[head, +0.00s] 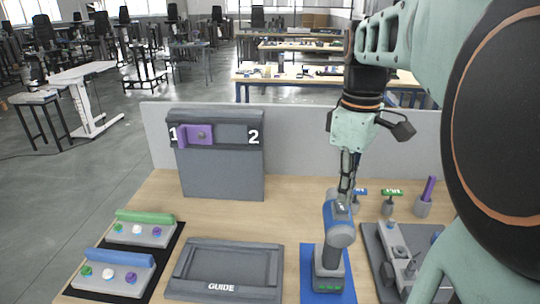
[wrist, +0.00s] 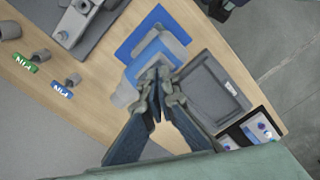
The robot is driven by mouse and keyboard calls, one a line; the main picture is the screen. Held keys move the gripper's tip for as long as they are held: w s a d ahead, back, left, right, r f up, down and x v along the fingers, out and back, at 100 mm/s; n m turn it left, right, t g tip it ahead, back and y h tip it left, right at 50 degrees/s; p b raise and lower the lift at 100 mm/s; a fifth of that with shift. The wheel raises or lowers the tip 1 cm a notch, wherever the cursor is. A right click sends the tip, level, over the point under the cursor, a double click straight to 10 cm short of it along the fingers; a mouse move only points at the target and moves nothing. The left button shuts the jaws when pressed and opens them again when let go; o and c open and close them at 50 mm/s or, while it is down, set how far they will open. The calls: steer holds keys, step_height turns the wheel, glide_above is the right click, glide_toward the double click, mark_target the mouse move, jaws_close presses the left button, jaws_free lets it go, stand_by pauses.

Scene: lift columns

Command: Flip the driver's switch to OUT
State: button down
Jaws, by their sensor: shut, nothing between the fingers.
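The blue and grey driver (head: 337,228) stands upright on a blue mat (head: 308,262) at the front of the table. My gripper (head: 345,192) points down at the top of the driver, with its fingertips together and nothing between them. In the wrist view the fingertips (wrist: 155,78) overlap the driver's blue body (wrist: 158,48). I cannot tell whether they touch it. The driver's switch and its IN and OUT marks cannot be made out; the fingers may cover them.
Left of the driver is a grey tray marked GUIDE (head: 228,288). Right is a grey fixture (head: 400,262). Behind it stand small blue and green tagged pieces and a purple piece (head: 428,190). A grey panel with a purple slider (head: 199,134) stands at the back left.

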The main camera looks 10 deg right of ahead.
mark_target(342, 208)
steer(key=shift+f+b, duration=0.75)
steer(key=shift+f, duration=0.4)
stand_by(0.4)
step_height(342, 208, up, 7)
steer(key=p, duration=0.6)
steer(key=shift+r, duration=0.1)
stand_by(0.3)
